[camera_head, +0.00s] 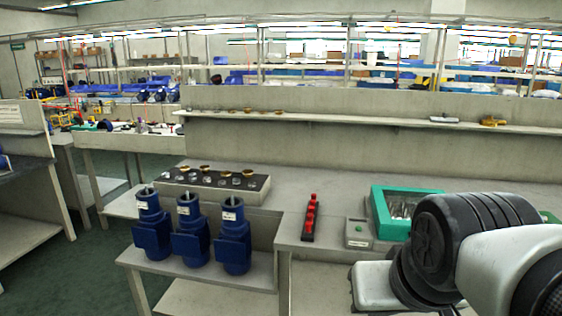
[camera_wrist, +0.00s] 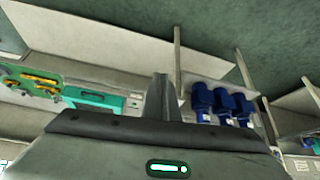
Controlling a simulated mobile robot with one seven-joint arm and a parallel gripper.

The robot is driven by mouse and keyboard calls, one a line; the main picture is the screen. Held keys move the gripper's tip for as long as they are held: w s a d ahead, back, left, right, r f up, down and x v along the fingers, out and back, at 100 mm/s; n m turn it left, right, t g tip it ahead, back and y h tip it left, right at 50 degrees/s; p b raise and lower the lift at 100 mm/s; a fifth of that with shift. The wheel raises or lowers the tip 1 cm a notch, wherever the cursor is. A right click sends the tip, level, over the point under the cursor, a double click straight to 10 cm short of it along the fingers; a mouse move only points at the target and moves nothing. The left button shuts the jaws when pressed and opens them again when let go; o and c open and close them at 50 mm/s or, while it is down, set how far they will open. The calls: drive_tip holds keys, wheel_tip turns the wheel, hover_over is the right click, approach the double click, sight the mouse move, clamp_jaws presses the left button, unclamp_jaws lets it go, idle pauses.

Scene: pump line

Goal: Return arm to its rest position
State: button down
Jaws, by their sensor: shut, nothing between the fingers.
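My gripper (camera_wrist: 160,80) shows in the wrist view with its fingers together and nothing between them. It points over the benches, apart from every object. In the head view my white and black arm fills the lower right corner, and my gripper is not visible there. Three blue pumps (camera_head: 188,230) stand upright on a low table at the left of the bench. They also show right of my fingers in the wrist view (camera_wrist: 222,104).
A dark board (camera_head: 215,178) with brass and clear parts lies on the bench. A shelf (camera_head: 350,118) runs behind. Green floor is free at left.

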wheel_tip(320, 180, up, 22)
drive_tip(key=s+p, duration=0.2)
drive_tip(key=p, duration=2)
drive_tip(key=shift+a+f+g, duration=0.15)
drive_tip(key=shift+a+g, duration=0.15)
drive_tip(key=shift+a, duration=0.05)
